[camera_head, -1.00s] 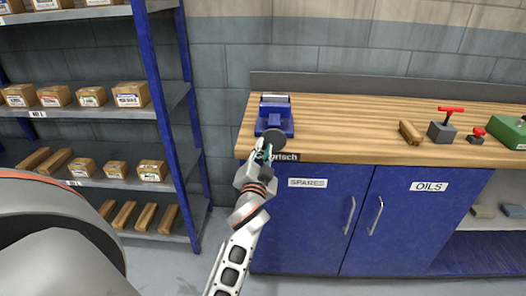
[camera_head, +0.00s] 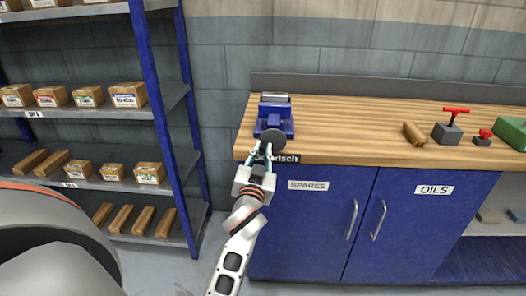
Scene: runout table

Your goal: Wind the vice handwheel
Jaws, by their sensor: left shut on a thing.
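The blue vice (camera_head: 274,113) stands on the left end of the wooden bench top, near its front edge. Its dark round handwheel (camera_head: 273,137) faces the front, at the bench edge. My left gripper (camera_head: 263,153) is at the handwheel, its green-tipped fingers shut on the wheel's lower left part. The exact contact is small and partly hidden by the fingers. My right gripper is not in view.
Grey blocks with red handles (camera_head: 447,130) and a green box (camera_head: 511,131) stand at right. A blue-framed shelf (camera_head: 163,120) with boxes stands at left.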

